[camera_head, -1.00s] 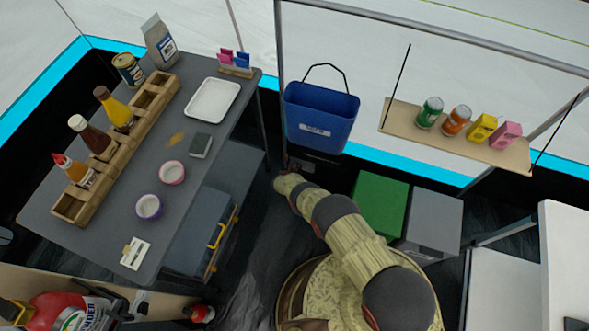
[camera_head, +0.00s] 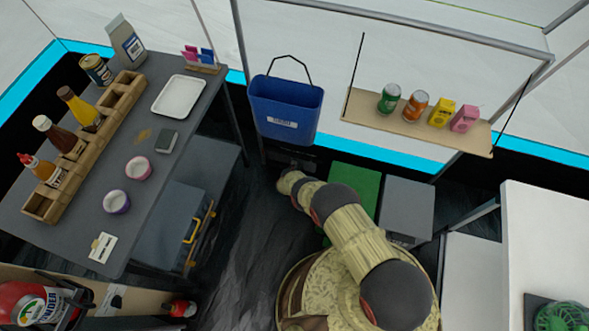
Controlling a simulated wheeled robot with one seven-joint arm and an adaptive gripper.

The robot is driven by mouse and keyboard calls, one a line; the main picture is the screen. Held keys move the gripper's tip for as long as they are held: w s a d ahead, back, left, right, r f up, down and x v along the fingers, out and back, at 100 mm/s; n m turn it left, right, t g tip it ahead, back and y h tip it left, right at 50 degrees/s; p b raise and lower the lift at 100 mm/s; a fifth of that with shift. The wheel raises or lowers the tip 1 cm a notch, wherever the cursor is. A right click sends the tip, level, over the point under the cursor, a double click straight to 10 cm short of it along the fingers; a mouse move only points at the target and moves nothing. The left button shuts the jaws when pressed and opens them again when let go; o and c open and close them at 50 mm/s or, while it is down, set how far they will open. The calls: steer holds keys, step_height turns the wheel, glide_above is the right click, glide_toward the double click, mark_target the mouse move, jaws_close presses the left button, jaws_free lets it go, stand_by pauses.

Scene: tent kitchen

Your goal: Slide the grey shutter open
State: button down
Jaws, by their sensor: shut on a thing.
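My gripper (camera_head: 288,162) is at the far end of my tan and black arm, low against the dark wall just below the blue bin. It is dark on dark, so its fingers are hard to make out. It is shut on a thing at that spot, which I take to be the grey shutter. The shutter's panel and edges cannot be picked out clearly in the dark strip, and I cannot tell how far open it stands.
The blue bin (camera_head: 285,110) hangs just above my gripper. A green box (camera_head: 352,190) and a grey box (camera_head: 406,208) stand right of my arm. A shelf (camera_head: 400,128) with cans and cartons hangs above them. The grey table (camera_head: 90,215) is at left, with dark floor between.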

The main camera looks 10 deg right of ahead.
steer(key=c, duration=1.5)
jaws_free()
steer(key=shift+s+d, duration=0.15)
steer(key=shift+d, duration=0.15)
steer(key=shift+c, duration=0.2)
steer(key=shift+o, duration=0.6)
steer(key=shift+a, duration=0.15)
steer(key=shift+s+a+r, duration=0.25)
steer(key=shift+s+r, duration=0.1)
steer(key=shift+r, duration=0.2)
steer(key=v, duration=1)
steer(key=shift+s, duration=0.25)
steer(key=shift+r, duration=0.1)
